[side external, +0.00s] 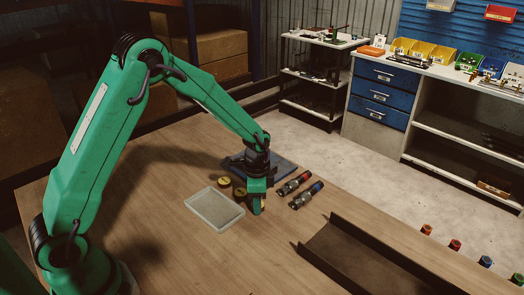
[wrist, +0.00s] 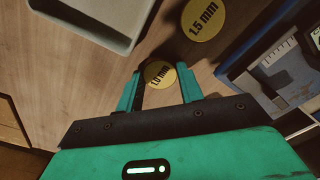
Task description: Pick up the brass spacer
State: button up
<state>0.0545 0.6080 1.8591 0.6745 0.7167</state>
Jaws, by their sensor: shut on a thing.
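A round yellow-topped brass spacer marked "1.0 mm" (wrist: 159,74) sits between the two green fingers of my gripper (wrist: 160,88) in the wrist view. My gripper is shut on it. A second round spacer marked "1.5 mm" (wrist: 203,19) lies just beyond, apart from the fingers. In the side view my gripper (side external: 257,208) points down at the table, right of the tray. Two yellow spacers (side external: 224,183) (side external: 239,192) show to its left. The held spacer is mostly hidden there by the fingers, and I cannot tell whether it touches the table.
A pale shallow tray (side external: 214,209) lies left of my gripper; its corner shows in the wrist view (wrist: 88,22). A dark blue pad (side external: 282,166) lies behind. Two dark fittings with red and blue bands (side external: 294,182) (side external: 306,195) and a brown channel (side external: 365,262) lie to the right.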

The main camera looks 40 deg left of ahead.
jog(key=shift+r, duration=0.1)
jog(key=shift+r, duration=0.8)
notch_tip(320, 180, up, 2)
jog(key=shift+r, duration=0.2)
jog(key=s+d+r, duration=0.6)
jog(key=d, duration=0.3)
jog(key=shift+s+d+r, duration=0.25)
jog(key=shift+d+r, duration=0.05)
jog(key=shift+r, duration=0.1)
jog(key=shift+a, duration=0.1)
jog(key=s+a, duration=0.6)
jog(key=s, duration=0.1)
jog(key=shift+s+a+r, duration=0.15)
jog(key=shift+a+r, duration=0.15)
jog(key=shift+r, duration=0.05)
send_over(215, 209)
notch_tip(215, 209, down, 7)
